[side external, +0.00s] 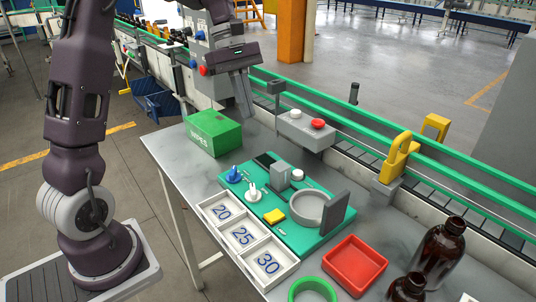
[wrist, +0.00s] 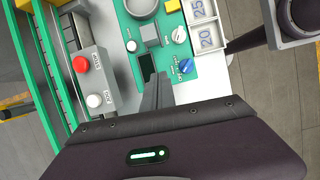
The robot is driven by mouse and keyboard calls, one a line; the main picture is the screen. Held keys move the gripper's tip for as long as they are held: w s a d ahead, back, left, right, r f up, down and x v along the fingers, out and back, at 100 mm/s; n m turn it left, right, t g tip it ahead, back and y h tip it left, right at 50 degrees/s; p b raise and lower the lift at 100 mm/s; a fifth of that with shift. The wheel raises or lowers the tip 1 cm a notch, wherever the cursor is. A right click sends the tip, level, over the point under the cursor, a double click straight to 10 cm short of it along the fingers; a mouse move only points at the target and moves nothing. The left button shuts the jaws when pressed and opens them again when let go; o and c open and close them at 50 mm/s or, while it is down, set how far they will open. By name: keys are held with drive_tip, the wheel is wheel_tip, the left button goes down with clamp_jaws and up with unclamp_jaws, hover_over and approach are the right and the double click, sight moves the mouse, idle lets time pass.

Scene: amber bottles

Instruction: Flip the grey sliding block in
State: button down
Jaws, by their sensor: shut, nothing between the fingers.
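The grey sliding block (side external: 281,176) stands on the teal control panel (side external: 314,238), beside a dark slot (side external: 264,160). In the wrist view the block (wrist: 150,36) shows at the top, just beyond the dark slot (wrist: 147,67). My gripper (side external: 246,110) is shut and empty. It hangs above the table, behind the panel and apart from the block. In the wrist view its shut fingers (wrist: 156,92) point towards the slot. The underside of the block is hidden.
A green wipes box (side external: 213,133) stands left of the panel. A button box with a red button (side external: 317,123) is behind it. Numbered trays (side external: 242,236), a red tray (side external: 354,263), a green ring (side external: 312,290) and amber bottles (side external: 440,250) lie in front and right.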

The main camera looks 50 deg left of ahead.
sight(281, 167)
drive_tip(key=shift+w+a+f+n, duration=0.3)
drive_tip(key=shift+w+a+f, duration=0.05)
drive_tip(key=shift+a, duration=0.1)
drive_tip(key=x, duration=0.9)
drive_tip(key=shift+s+d+f, duration=0.1)
drive_tip(key=shift+d+f, duration=0.05)
drive_tip(key=shift+d, duration=0.05)
drive_tip(key=d, duration=0.3)
drive_tip(key=shift+d+f, duration=0.2)
drive_tip(key=shift+f, duration=0.1)
drive_tip(key=shift+d, duration=0.4)
drive_tip(key=shift+d, duration=0.1)
drive_tip(key=shift+d, duration=2.05)
